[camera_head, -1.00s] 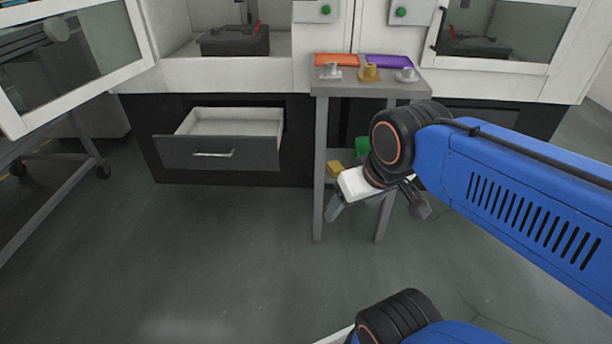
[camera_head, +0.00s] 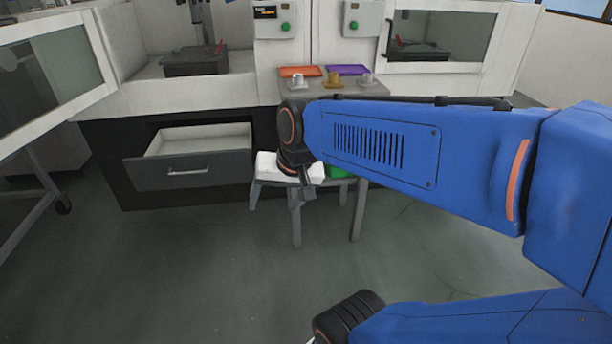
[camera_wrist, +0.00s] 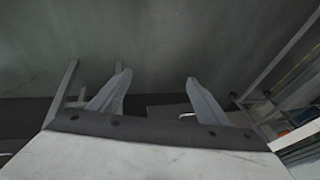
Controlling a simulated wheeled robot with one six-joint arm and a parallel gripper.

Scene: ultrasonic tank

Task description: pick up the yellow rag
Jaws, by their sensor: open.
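The yellow rag does not show in either current view. In the earlier head view a small yellow item lay on the small table's lower shelf, beside a green item. My gripper (camera_head: 282,193) is now in front of that shelf and hides most of it. Its jaws are apart, and no object shows between them. In the wrist view the two fingers of my gripper (camera_wrist: 157,76) are spread over dark floor, with no rag in sight. The green item (camera_head: 338,172) still shows just right of my gripper.
The small grey table (camera_head: 347,88) carries an orange tray (camera_head: 300,71), a purple tray (camera_head: 347,70) and several small metal parts. Left of it an open drawer (camera_head: 188,167) juts from the dark cabinet. The floor (camera_head: 170,270) in front is clear.

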